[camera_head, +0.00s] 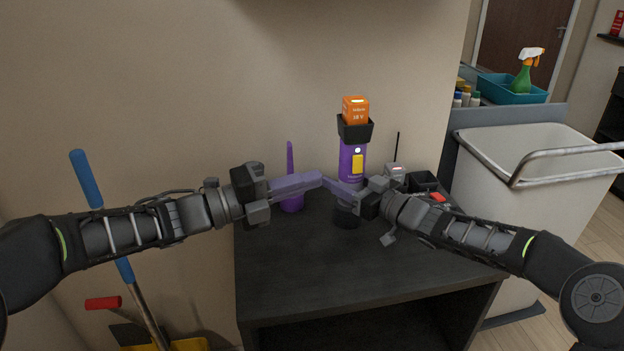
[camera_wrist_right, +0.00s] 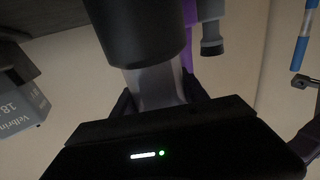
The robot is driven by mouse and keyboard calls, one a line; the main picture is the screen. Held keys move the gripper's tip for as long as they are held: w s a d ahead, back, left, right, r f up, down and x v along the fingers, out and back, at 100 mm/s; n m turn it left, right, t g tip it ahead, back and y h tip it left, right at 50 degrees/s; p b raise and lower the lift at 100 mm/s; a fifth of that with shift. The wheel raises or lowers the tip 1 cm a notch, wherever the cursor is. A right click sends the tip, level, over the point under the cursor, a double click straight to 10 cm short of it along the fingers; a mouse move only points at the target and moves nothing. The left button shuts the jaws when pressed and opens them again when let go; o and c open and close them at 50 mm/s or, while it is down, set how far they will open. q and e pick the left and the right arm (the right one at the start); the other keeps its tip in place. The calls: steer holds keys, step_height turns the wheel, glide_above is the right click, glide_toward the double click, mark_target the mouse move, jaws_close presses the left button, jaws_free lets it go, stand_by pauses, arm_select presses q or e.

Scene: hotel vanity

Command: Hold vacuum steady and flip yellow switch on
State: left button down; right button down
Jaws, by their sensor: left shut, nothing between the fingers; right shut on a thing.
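The vacuum (camera_head: 345,176) stands upright on the dark cabinet, with a purple body, a black collar and an orange battery (camera_head: 355,110) on top. The yellow switch (camera_head: 357,164) is on its front, below a small pale light; I cannot tell its position. My right gripper (camera_head: 340,187) is shut on the vacuum low down. In the right wrist view a grey neck (camera_wrist_right: 155,88) below a black cylinder (camera_wrist_right: 140,30) is between its fingers. My left gripper (camera_head: 319,180) is shut and empty, left of the vacuum and lower than the switch; its tips are close to the right fingers.
A purple upright tool (camera_head: 290,165) stands behind my left gripper. A small grey device (camera_head: 395,172) and a black box (camera_head: 423,181) sit right of the vacuum. The cabinet top (camera_head: 300,265) is clear in front. A white bin (camera_head: 520,165) is at right; blue-handled tools (camera_head: 88,180) lean left.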

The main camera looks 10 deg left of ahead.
steer(key=c, duration=0.5)
jaws_free()
steer(key=v, duration=1.2)
steer(key=shift+s, duration=0.15)
